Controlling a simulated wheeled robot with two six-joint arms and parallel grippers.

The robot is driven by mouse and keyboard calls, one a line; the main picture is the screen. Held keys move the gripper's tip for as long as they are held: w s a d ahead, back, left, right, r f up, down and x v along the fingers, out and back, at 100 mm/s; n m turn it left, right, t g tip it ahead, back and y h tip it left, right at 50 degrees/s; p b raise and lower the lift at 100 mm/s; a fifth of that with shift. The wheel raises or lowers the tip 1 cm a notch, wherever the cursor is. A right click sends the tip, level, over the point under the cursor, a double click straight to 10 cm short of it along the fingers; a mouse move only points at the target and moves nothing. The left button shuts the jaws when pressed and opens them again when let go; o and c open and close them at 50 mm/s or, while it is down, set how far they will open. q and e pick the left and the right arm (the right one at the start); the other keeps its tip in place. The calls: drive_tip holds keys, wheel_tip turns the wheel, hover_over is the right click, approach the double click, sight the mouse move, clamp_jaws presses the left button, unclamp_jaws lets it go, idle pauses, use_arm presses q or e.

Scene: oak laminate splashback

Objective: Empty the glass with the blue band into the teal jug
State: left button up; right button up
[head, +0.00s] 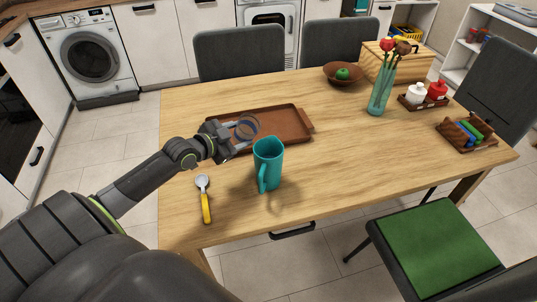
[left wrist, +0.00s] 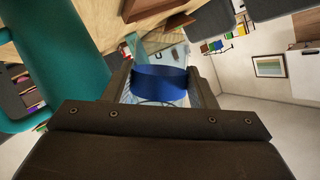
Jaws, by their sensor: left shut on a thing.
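The teal jug (head: 268,162) stands upright on the wooden table, its handle towards me. It also fills the left side of the left wrist view (left wrist: 60,60). My left gripper (head: 242,132) is shut on the clear glass with the blue band (head: 247,126), held up just behind and left of the jug's rim. In the left wrist view the blue band (left wrist: 160,84) shows between the two fingers (left wrist: 161,86). The glass looks tilted, apart from the jug. Its contents cannot be made out. My right gripper is not in view.
A brown tray (head: 285,122) lies behind the glass. A yellow-handled spoon (head: 206,205) lies left of the jug. A teal vase with flowers (head: 381,92), a bowl (head: 343,75) and small caddies stand farther right. The table right of the jug is clear.

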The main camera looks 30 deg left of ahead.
sight(234, 134)
use_arm(q)
drive_tip(key=shift+w+a+f+n+h+b, duration=0.15)
drive_tip(key=shift+a+f+n+h+b, duration=0.4)
drive_tip(key=shift+b, duration=1.1)
drive_tip(key=a+f+n+b, duration=0.1)
drive_tip(key=b, duration=0.3)
drive_tip(key=shift+w+n+h, duration=0.1)
drive_tip(key=shift+n+h, duration=0.15)
drive_tip(key=shift+n, duration=0.1)
drive_tip(key=shift+a+f+n+b, duration=0.2)
drive_tip(key=shift+n+b, duration=0.1)
drive_tip(key=shift+b, duration=0.9)
drive_tip(key=shift+a+n+h+b, duration=0.15)
drive_tip(key=shift+n+h+b, duration=0.2)
drive_tip(key=shift+b, duration=0.25)
drive_tip(key=shift+r, duration=0.1)
